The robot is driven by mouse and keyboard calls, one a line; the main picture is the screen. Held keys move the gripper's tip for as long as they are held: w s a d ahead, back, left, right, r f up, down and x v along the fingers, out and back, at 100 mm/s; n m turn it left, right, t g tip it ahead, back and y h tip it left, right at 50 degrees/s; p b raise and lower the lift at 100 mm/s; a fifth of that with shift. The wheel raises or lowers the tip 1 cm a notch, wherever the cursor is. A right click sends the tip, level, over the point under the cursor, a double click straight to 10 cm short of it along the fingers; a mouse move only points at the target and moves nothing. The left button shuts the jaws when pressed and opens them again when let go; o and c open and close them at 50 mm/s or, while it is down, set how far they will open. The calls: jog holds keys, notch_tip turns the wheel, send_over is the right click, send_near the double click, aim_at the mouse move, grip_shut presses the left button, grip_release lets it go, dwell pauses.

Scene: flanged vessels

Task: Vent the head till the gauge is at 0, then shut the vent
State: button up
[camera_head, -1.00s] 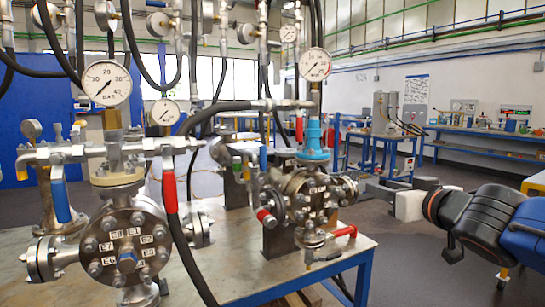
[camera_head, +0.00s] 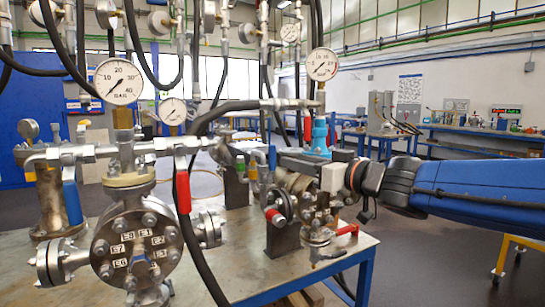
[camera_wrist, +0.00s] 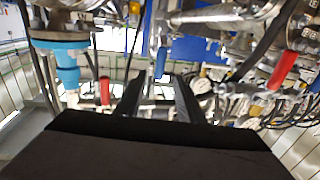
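The right flanged vessel (camera_head: 318,215) lies on the bench with a cyan fitting (camera_head: 320,136) and a round gauge (camera_head: 321,64) above it. The needle is too small to read surely. A blue valve handle (camera_head: 272,157) hangs near its left side. My gripper (camera_head: 283,155) reaches in from the right over this vessel, partly hiding it. In the wrist view its two dark fingers (camera_wrist: 157,98) stand apart, with a blue handle (camera_wrist: 161,61) showing beyond the gap. Contact with it cannot be told. The left flanged vessel (camera_head: 137,245) has a gauge (camera_head: 118,81), its needle pointing lower left.
Red (camera_head: 183,192) and blue (camera_head: 72,203) handles hang at the left manifold. A black hose (camera_head: 194,240) runs down in front. A red lever (camera_head: 345,230) sticks out low on the right vessel. Hoses and small gauges crowd above.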

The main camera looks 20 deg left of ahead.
aim_at(275, 156)
jog(key=x, duration=1)
jog(key=shift+a+f, duration=0.1)
grip_shut()
